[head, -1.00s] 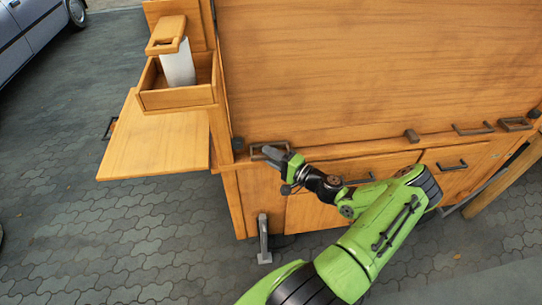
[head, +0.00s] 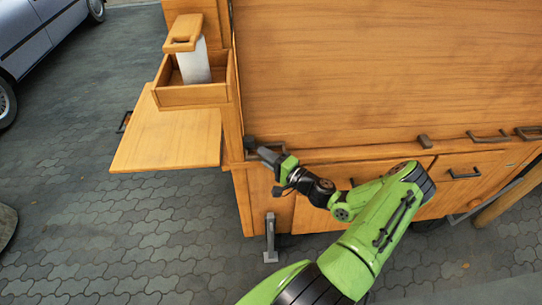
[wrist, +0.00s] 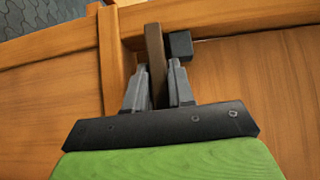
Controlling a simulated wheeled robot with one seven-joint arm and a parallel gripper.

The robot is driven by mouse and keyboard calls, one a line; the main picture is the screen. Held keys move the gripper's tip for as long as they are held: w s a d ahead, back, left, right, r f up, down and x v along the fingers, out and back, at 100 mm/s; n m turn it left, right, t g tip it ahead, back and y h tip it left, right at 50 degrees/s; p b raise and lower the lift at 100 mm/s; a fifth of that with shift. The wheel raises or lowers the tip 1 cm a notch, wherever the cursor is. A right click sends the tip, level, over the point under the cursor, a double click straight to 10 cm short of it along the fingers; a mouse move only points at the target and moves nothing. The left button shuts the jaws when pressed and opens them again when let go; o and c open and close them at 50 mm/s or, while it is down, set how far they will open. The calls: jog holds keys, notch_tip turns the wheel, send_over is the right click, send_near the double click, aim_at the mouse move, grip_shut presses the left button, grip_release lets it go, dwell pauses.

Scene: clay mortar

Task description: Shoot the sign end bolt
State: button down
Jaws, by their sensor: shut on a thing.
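The sign end bolt appears to be the brown bar (wrist: 154,40) between my fingers in the wrist view, at the lower left end of the large wooden panel. My gripper (wrist: 157,70) is shut on this bar, one grey finger on each side. In the head view my gripper (head: 268,154) is at the panel's lower left corner and largely hides the bar. A small dark block (wrist: 180,45) sits just right of the bar in the wrist view; it also shows at the corner in the head view (head: 250,142). Whether the bar enters a keeper is hidden.
The wooden panel (head: 380,70) rises above a cabinet with drawers (head: 470,165). A side shelf (head: 170,140) and an open box with a white roll (head: 194,66) are at the left. A grey foot (head: 270,240) stands below.

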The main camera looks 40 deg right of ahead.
jog(key=shift+a, duration=0.15)
jog(key=c, duration=1.1)
grip_release()
jog(key=shift+w, duration=0.1)
jog(key=shift+o, duration=0.2)
jog(key=shift+s, duration=0.45)
jog(key=s+d, duration=0.3)
jog(key=s, duration=1.1)
jog(key=shift+s+p, duration=0.35)
jog(key=shift+p, duration=0.1)
jog(key=shift+w+a, duration=0.1)
